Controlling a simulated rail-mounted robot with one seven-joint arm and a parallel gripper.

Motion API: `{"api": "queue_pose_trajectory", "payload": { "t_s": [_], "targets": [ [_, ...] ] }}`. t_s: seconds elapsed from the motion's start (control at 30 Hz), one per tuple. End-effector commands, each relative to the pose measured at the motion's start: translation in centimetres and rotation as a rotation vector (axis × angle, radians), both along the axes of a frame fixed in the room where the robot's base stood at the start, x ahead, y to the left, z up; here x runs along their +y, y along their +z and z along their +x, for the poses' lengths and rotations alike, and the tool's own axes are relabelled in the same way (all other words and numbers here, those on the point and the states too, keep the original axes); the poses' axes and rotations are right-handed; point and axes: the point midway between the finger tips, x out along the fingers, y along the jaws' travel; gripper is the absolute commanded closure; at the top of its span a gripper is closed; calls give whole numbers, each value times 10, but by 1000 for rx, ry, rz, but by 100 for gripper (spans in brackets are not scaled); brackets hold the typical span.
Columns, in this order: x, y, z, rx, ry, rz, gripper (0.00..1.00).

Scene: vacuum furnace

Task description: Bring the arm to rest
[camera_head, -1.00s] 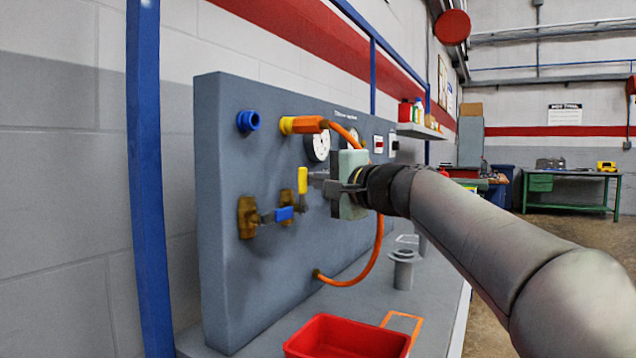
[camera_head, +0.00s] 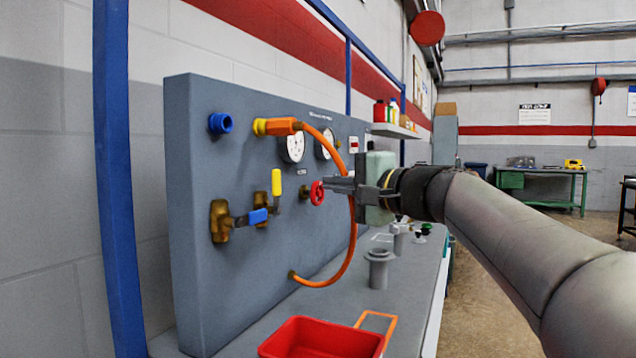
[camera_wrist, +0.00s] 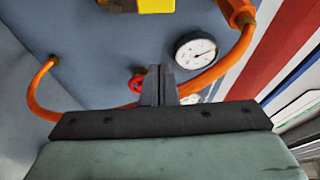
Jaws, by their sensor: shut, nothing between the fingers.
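My gripper (camera_head: 334,184) is in front of the grey panel (camera_head: 205,270), its fingers pointing left toward it. The fingers are together with nothing between them; they also show shut in the wrist view (camera_wrist: 158,80). In the head view the fingertips are close to the red round knob (camera_head: 317,193) on the panel; I cannot tell whether they touch it. In the wrist view the red knob (camera_wrist: 136,83) shows just left of the fingers. The orange hose (camera_head: 351,235) runs down behind my gripper, which hides part of it.
A blue-handled valve (camera_head: 258,216) and a yellow-handled valve (camera_head: 276,183) stick out from the panel. A blue port (camera_head: 220,123) and gauges (camera_head: 292,148) are above. A red tray (camera_head: 320,340) and a grey flanged cylinder (camera_head: 378,270) stand on the bench. Open floor lies right.

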Motion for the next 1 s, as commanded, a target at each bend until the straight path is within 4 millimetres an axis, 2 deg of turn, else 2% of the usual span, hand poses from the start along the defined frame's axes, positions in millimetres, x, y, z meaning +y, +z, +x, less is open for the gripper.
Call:
{"api": "queue_pose_trajectory", "payload": {
  "t_s": [0.17,0.5,0.67,0.77,0.87,1.0],
  "targets": [
    [-9,0,-7,1,-1,1,100],
    [-9,0,-7,3,0,-3,100],
    [-8,-8,-14,51,-4,-116,100],
    [-12,-29,-30,121,2,-285,100],
    [-23,-59,-58,204,27,-492,100],
    [-49,-100,-111,315,99,-781,100]
  ]
}}
